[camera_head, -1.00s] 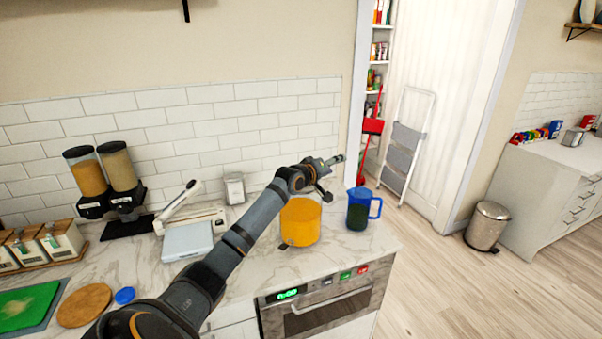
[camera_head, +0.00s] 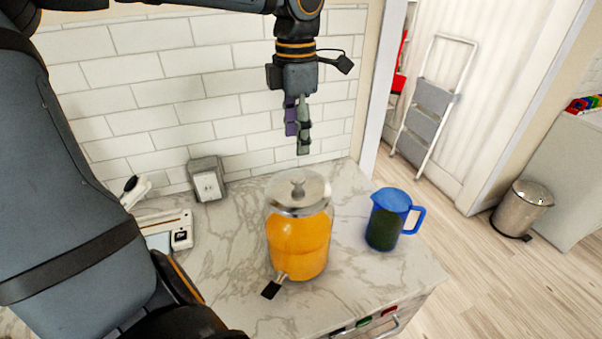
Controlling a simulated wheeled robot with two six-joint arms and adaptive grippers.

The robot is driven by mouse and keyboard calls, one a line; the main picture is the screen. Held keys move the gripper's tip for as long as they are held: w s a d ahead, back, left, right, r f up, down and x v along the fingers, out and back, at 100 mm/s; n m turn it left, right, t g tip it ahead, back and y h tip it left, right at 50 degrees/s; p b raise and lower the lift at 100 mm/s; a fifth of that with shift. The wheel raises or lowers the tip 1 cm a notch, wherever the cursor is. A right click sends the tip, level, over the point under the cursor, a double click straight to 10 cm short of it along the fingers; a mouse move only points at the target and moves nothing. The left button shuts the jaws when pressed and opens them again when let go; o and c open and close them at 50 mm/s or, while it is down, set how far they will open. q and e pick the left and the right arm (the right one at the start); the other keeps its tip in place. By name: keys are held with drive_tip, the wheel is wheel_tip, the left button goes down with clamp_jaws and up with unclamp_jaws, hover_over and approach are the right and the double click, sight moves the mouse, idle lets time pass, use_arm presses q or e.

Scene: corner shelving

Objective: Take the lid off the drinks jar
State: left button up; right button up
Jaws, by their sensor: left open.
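The drinks jar (camera_head: 299,245) stands upright on the marble counter, with orange liquid inside and a tap at its lower front. Its silver lid (camera_head: 290,196) with a round knob (camera_head: 298,186) sits on top. My left gripper (camera_head: 299,142) points down above and behind the lid, apart from the knob. It is open and empty, its two fingers seen nearly edge-on. My right gripper is not in view.
A blue-lidded pitcher (camera_head: 386,224) with dark contents stands right of the jar. A small grey box (camera_head: 207,181) stands at the wall, and a white device (camera_head: 165,232) lies left. Marble counter (camera_head: 226,262) left of the jar is clear. A tiled wall is behind.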

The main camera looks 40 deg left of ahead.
sight(298, 177)
use_arm(q)
drive_tip(key=f, duration=0.4)
drive_tip(key=shift+s+d+f, duration=0.15)
drive_tip(key=shift+s+f, duration=0.1)
drive_tip(key=shift+s, duration=0.15)
drive_tip(key=shift+w+f, duration=0.25)
drive_tip(key=shift+f, duration=0.1)
drive_tip(key=shift+f+p, duration=0.3)
drive_tip(key=f, duration=0.3)
drive_tip(key=shift+w+f+p, duration=0.25)
drive_tip(key=shift+f+p, duration=0.15)
drive_tip(key=shift+w+a+f, duration=0.1)
drive_tip(key=shift+a+f, duration=0.1)
drive_tip(key=shift+f, duration=0.1)
drive_tip(key=shift+d+r, duration=0.1)
drive_tip(key=shift+d, duration=0.05)
drive_tip(key=c, duration=0.5)
clamp_jaws()
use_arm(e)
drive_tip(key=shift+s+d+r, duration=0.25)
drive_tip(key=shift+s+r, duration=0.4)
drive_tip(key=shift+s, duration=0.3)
